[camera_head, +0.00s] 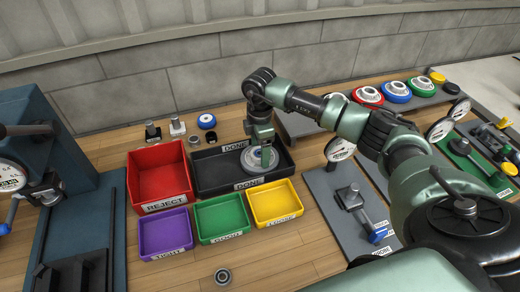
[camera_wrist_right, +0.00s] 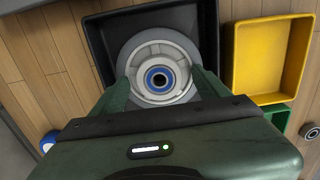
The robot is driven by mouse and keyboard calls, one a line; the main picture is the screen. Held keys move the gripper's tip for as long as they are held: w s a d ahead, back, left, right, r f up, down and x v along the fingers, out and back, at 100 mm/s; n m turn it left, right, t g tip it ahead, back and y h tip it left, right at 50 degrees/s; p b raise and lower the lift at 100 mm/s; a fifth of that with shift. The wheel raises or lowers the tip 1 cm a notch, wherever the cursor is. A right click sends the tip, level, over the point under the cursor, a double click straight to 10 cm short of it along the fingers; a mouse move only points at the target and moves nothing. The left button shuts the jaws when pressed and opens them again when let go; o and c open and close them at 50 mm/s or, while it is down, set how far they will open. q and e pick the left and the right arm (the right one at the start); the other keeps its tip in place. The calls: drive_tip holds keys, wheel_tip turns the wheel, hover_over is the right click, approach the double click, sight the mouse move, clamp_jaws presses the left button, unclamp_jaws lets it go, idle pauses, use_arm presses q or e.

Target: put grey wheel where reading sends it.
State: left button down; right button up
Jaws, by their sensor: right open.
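The grey wheel (camera_head: 250,161) lies in the black DONE tray (camera_head: 212,178). In the right wrist view the wheel (camera_wrist_right: 135,52) shows a pale hub with a blue ring at its centre. My right gripper (camera_head: 263,150) is over the wheel with its fingers open on either side of the hub; whether they touch it I cannot tell. The red REJECT bin (camera_head: 143,190) stands left of the tray. In front are the purple TIGHT bin (camera_head: 150,252), green GOOD bin (camera_head: 208,236) and yellow LOOSE bin (camera_head: 258,218), all empty. My left gripper is not in view.
A blue machine (camera_head: 60,140) with a dial stands at the left. A grey gauge fixture (camera_head: 330,190) and a green one (camera_head: 465,150) stand at the right. Coloured wheels (camera_head: 368,95) line the back shelf. A small ring (camera_head: 222,276) lies on the wood in front.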

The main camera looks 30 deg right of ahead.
wheel_tip(320, 180, up, 12)
drive_tip(key=b, duration=0.2)
drive_tip(key=shift+f, duration=0.1)
idle(0.5)
